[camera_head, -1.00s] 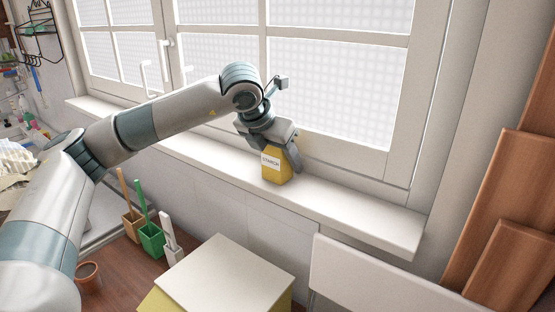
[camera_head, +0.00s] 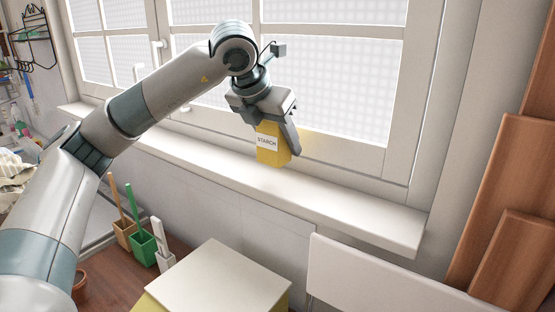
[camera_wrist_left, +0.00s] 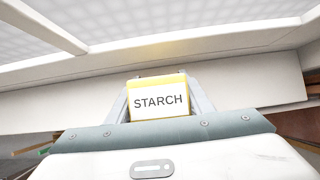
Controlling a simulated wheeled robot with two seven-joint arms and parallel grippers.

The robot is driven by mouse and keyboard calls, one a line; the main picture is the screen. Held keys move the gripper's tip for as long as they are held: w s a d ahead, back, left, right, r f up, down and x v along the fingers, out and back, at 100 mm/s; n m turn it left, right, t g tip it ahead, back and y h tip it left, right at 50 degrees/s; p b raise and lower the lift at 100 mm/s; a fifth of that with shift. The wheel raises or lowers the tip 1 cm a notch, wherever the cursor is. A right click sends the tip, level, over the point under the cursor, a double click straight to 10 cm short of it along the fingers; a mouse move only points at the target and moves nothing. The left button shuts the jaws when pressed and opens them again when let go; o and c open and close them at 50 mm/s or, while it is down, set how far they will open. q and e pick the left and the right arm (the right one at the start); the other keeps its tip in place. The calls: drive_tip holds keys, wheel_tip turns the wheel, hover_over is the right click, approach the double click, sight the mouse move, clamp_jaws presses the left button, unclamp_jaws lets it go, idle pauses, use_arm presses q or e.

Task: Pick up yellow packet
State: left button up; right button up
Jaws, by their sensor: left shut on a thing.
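The yellow packet (camera_head: 273,157) has a white label reading STARCH. It is between the fingers of my left gripper (camera_head: 277,132), which is shut on it. The packet is upright and appears to hang slightly above the white window sill (camera_head: 340,202), close to the window. In the left wrist view the packet (camera_wrist_left: 160,104) faces the camera with its label readable, a finger on each side. My right gripper is not in view.
The window (camera_head: 335,85) stands right behind the packet. Below the sill are a pale-topped yellow box (camera_head: 215,276), a white panel (camera_head: 370,275) and small holders, one of them green (camera_head: 146,247). Brown boards (camera_head: 505,190) lean at the right. The sill's right part is clear.

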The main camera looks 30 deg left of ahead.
use_arm(q)
drive_tip(key=s+d+r+b, duration=0.3)
drive_tip(key=s+d+r, duration=0.2)
drive_tip(key=s, duration=0.2)
drive_tip(key=shift+d+r, duration=0.3)
drive_tip(key=shift+d, duration=0.05)
drive_tip(key=shift+s, duration=0.1)
